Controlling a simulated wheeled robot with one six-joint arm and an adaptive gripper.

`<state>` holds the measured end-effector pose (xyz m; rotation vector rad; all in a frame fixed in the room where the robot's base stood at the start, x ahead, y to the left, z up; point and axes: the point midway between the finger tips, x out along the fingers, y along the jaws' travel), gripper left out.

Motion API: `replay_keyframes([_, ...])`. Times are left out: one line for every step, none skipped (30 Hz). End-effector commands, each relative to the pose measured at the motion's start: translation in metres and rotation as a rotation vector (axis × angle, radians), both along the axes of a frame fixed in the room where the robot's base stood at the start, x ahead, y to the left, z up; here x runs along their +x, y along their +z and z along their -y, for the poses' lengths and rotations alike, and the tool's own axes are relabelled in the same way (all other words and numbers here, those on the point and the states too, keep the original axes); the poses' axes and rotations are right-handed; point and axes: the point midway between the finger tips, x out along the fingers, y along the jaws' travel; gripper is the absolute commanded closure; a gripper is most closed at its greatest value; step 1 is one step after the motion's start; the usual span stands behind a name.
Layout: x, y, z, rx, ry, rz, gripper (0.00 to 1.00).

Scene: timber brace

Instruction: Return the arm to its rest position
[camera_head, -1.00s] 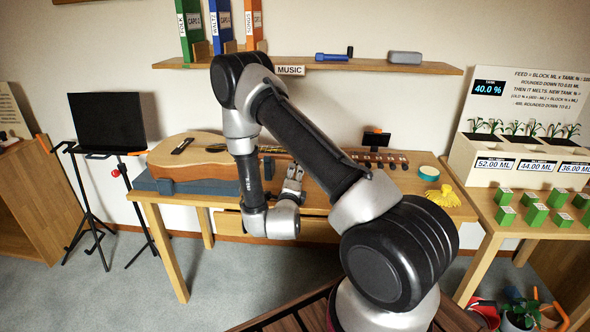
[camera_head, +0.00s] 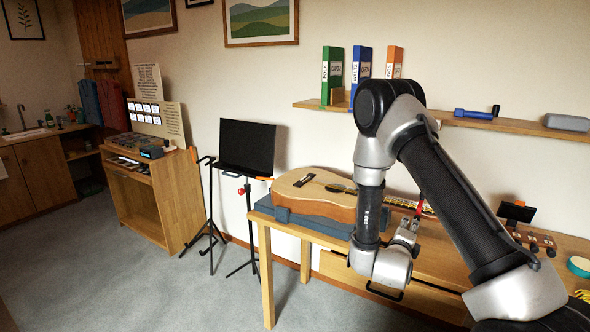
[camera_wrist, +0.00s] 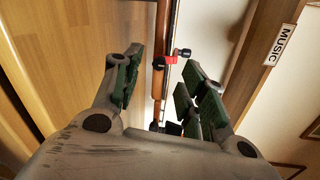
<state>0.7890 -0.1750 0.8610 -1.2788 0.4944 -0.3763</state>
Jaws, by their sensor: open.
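My arm is bent over the table, its elbow raised and its wrist low in front of the guitar's neck in the head view. My gripper (camera_head: 411,226) is open and empty near that neck. In the wrist view my gripper's (camera_wrist: 162,82) two green-padded fingers stand wide apart. The guitar neck (camera_wrist: 160,62) shows between and beyond them, with a small red clip-like piece (camera_wrist: 171,60) on it. The red piece also shows in the head view (camera_head: 419,208). I cannot tell the exact gap between fingers and neck.
The guitar (camera_head: 315,194) lies on a blue support on the wooden table (camera_head: 264,228). A wall shelf (camera_head: 520,127) with binders is close behind my elbow. A black stand (camera_head: 247,147) is left of the table. The grey floor (camera_head: 200,295) at front left is clear.

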Motion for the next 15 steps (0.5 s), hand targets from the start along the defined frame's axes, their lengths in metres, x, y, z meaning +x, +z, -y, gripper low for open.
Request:
replay_keyframes([0.01, 0.017, -0.003, 0.009, 0.026, -0.045, 0.58])
replay_keyframes([0.015, 0.024, -0.005, 0.008, 0.052, -0.088, 0.58])
replay_keyframes([0.021, 0.034, -0.01, 0.004, 0.092, -0.147, 0.58])
replay_keyframes([0.024, 0.043, -0.013, -0.003, 0.127, -0.191, 0.58])
replay_keyframes([0.026, 0.051, -0.018, -0.011, 0.164, -0.234, 0.58])
replay_keyframes([0.028, 0.063, -0.023, -0.028, 0.219, -0.289, 0.58])
replay_keyframes([0.028, 0.073, -0.028, -0.044, 0.263, -0.33, 0.58])
replay_keyframes([0.026, 0.082, -0.032, -0.064, 0.307, -0.37, 0.58])
replay_keyframes([0.023, 0.095, -0.039, -0.093, 0.371, -0.419, 0.58])
replay_keyframes([0.02, 0.105, -0.043, -0.119, 0.419, -0.455, 0.58])
replay_keyframes([0.015, 0.115, -0.047, -0.147, 0.469, -0.489, 0.58])
replay_keyframes([0.007, 0.129, -0.053, -0.191, 0.537, -0.535, 0.58])
replay_keyframes([0.0, 0.139, -0.056, -0.226, 0.588, -0.565, 0.58])
replay_keyframes([-0.009, 0.149, -0.06, -0.264, 0.639, -0.597, 0.58])
replay_keyframes([-0.021, 0.161, -0.063, -0.319, 0.708, -0.639, 0.58])
